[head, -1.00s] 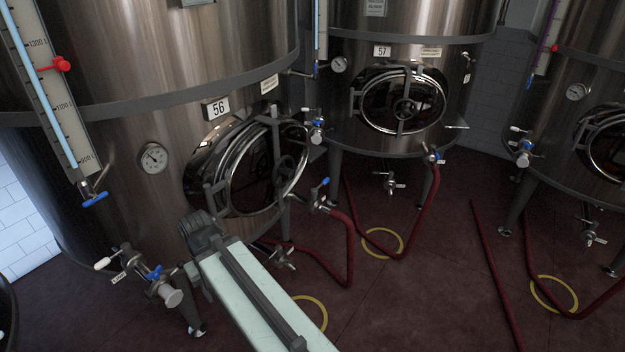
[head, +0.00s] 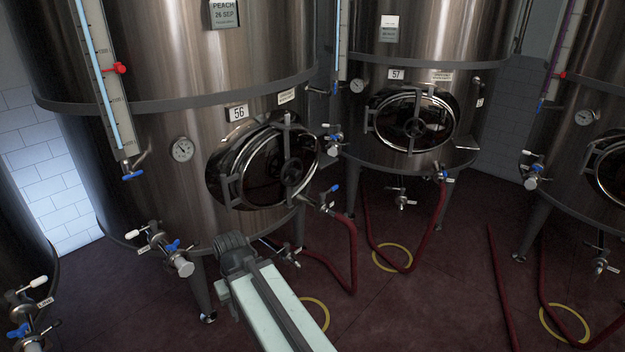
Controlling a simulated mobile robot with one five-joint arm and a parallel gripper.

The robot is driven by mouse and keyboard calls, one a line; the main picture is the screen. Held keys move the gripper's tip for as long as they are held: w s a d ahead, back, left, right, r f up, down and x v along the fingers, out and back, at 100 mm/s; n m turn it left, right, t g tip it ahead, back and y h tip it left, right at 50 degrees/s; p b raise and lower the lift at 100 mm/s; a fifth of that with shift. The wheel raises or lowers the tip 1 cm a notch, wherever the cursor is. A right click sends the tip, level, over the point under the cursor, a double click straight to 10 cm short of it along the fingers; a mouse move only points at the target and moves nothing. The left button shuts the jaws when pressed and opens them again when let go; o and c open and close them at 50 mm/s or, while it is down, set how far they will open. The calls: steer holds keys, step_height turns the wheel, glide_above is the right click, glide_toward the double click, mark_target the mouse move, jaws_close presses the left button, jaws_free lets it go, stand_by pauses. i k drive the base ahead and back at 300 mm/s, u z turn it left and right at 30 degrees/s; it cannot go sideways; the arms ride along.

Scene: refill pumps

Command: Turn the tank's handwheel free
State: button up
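Steel tank 56 (head: 150,150) stands at the left with an oval door (head: 245,175) low on its front. A dark handwheel (head: 292,172) sits at the middle of the door, on an upright bar that crosses it. The door looks closed. My arm reaches in from the bottom of the head view, its dark joint below and left of the door, apart from the handwheel in the picture. My gripper does not show.
Tank 57 (head: 460,100) stands to the right with a similar door and wheel. Valves (head: 170,250) stick out low on tank 56. Red hoses (head: 352,255) and yellow floor rings (head: 392,257) lie on the dark red floor. Another tank stands at the right edge.

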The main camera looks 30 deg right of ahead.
mark_target(288, 167)
steer(key=u, duration=0.15)
steer(key=i, duration=0.9)
steer(key=z, duration=0.1)
